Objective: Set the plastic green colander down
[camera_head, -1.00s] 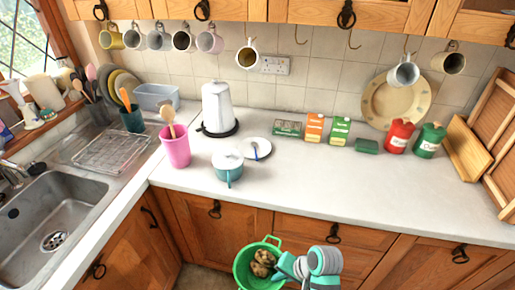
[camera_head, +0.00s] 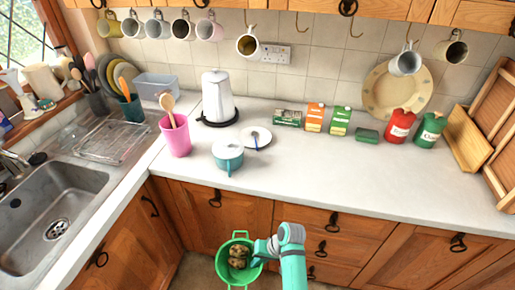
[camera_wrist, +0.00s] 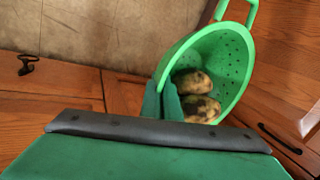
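The green plastic colander (camera_head: 237,279) hangs in front of the cabinet doors, below counter height, at the bottom of the head view. It holds potatoes (camera_head: 239,256), which show as brown and yellow lumps. My gripper (camera_head: 262,253) is at the colander's right side. In the wrist view the colander (camera_wrist: 237,65) is tilted in the picture, with potatoes (camera_wrist: 197,93) inside. The gripper's fingers (camera_wrist: 163,103) close together over the colander's near rim. The exact grip point is partly hidden by the fingers.
The white countertop (camera_head: 330,180) has a wide clear stretch at its front right. A teal pot (camera_head: 228,155), a small plate (camera_head: 257,138), a pink utensil holder (camera_head: 177,138) and a white kettle (camera_head: 217,97) stand left of it. Canisters (camera_head: 399,126) and cartons line the back. The sink (camera_head: 50,205) is at left.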

